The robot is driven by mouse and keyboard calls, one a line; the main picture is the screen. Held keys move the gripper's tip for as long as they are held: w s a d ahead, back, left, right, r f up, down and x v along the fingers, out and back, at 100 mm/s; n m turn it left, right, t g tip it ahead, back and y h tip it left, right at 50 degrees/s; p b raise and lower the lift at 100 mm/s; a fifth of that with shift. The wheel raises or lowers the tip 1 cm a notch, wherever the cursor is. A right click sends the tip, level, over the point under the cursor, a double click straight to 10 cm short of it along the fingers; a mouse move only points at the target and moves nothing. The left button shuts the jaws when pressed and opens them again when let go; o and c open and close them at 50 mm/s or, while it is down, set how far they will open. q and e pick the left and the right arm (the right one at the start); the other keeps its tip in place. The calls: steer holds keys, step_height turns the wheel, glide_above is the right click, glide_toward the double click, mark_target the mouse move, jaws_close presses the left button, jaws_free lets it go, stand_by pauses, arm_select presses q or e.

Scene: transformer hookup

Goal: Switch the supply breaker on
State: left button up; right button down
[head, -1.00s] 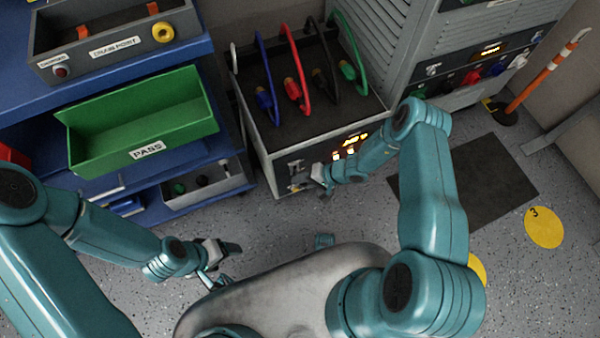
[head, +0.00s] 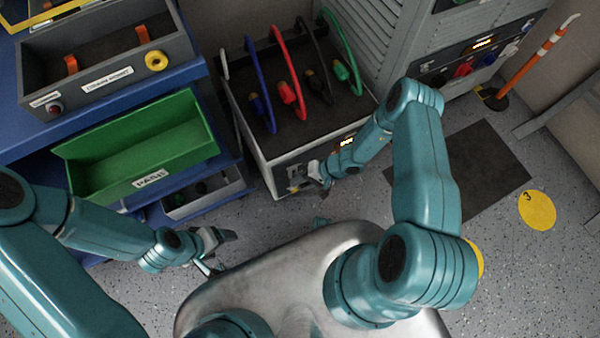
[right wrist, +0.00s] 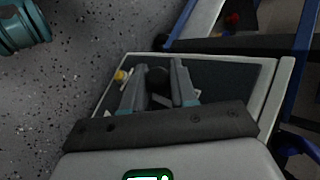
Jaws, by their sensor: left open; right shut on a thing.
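The grey supply unit (head: 262,165) stands at the middle with its front panel towards me. The supply breaker (head: 295,173) appears as a small light plate with a switch at the panel's left end. My right gripper (head: 320,182) is at the panel, right beside that plate. In the right wrist view its fingers (right wrist: 158,88) are closed on a small dark part, apparently the breaker's handle (right wrist: 157,75). The fingers hide much of it, and I cannot tell the switch position. My left gripper (head: 222,248) is open and empty above the floor, away from the unit.
Blue, red, black and green leads (head: 285,92) stand looped on the unit's top. A green PASS bin (head: 135,150) sits on the blue bench at left, below a grey tray (head: 110,80).

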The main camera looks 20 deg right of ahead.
steer(key=shift+w+d, duration=0.1)
steer(key=shift+w, duration=0.05)
steer(key=c, duration=1.1)
jaws_free()
steer(key=shift+r, duration=0.1)
steer(key=shift+o, duration=0.6)
steer(key=p+v, duration=0.2)
steer(key=v, duration=1.4)
steer(key=shift+s, duration=0.25)
